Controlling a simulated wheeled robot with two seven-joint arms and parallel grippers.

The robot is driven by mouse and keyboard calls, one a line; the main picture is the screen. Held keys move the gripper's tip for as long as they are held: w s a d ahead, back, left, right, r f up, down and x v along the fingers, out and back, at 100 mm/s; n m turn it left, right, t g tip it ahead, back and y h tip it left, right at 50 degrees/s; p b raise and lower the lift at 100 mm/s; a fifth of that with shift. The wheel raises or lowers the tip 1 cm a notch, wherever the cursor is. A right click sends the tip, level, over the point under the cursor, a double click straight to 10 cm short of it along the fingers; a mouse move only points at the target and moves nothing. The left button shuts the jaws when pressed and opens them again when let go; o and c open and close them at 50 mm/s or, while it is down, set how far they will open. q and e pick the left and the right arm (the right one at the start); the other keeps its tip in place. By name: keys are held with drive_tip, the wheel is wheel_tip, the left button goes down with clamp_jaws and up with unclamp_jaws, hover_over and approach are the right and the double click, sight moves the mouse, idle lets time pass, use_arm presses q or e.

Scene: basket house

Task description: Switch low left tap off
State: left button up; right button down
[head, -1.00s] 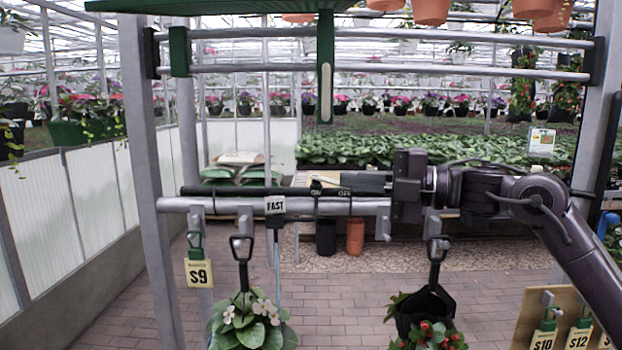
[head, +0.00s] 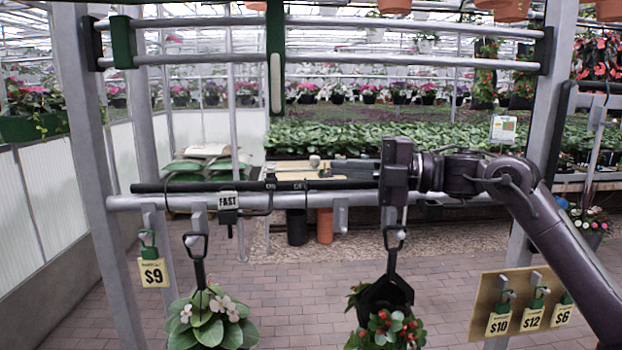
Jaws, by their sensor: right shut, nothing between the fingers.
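A black pipe (head: 200,186) runs along the grey metal rail, with white ON and OFF marks near its middle. A small pale round knob (head: 314,161) shows just above the pipe near the OFF mark; I cannot tell for sure whether it belongs to the tap. A FAST tag (head: 228,200) hangs left of the marks. My right gripper (head: 335,168) comes in from the right, shut and empty, its fingers pointing left. Its tips are just right of the knob, above the pipe; contact is unclear. My left gripper is not in view.
The grey rail (head: 255,201) carries hooks with a white-flowered hanging plant (head: 210,322) and a red-flowered one (head: 390,328). A $9 tag (head: 153,272) hangs at left. A tag board (head: 487,315) is at lower right. Grey posts frame both sides. Brick floor lies below.

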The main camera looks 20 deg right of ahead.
drive_tip(key=b+v, duration=0.1)
drive_tip(key=v, duration=0.3)
drive_tip(key=shift+f, duration=0.1)
idle(0.5)
